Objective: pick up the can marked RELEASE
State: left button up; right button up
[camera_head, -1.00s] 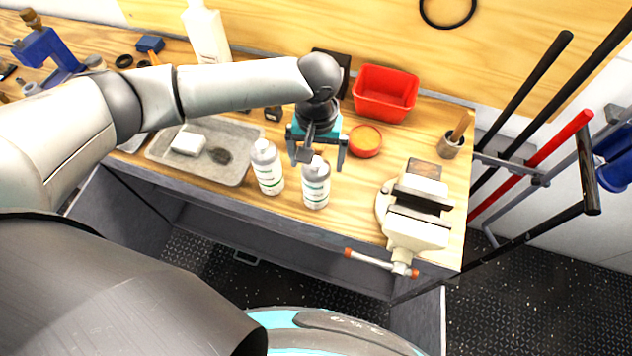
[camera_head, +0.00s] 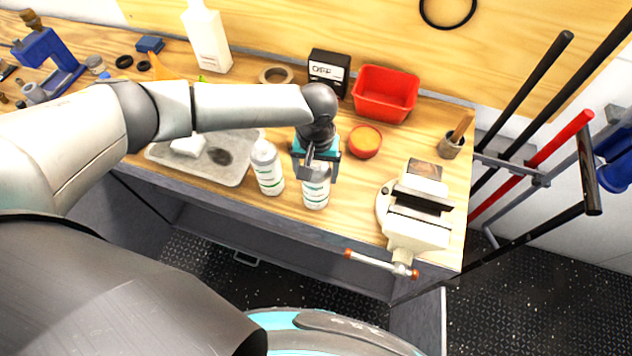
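Two white spray cans with green-marked labels stand upright near the front edge of the wooden workbench (camera_head: 350,215). The left can (camera_head: 268,172) stands a little apart from the right can (camera_head: 316,192). Their label words are too small to read, so I cannot tell which is marked RELEASE. My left gripper (camera_head: 318,177) is over the right can, with its fingers open on either side of the can's upper part and hiding its top. Whether the fingers touch the can is unclear. My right gripper is not in view.
A grey tray (camera_head: 237,172) lies left of the cans. An orange-filled red tin (camera_head: 365,141), a red bin (camera_head: 385,93) and a black box (camera_head: 328,70) stand behind. A vise (camera_head: 418,212) is clamped at the right. Bare bench lies between the right can and the vise.

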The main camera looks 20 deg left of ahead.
pick_arm(q)
grip_shut()
dwell(0.5)
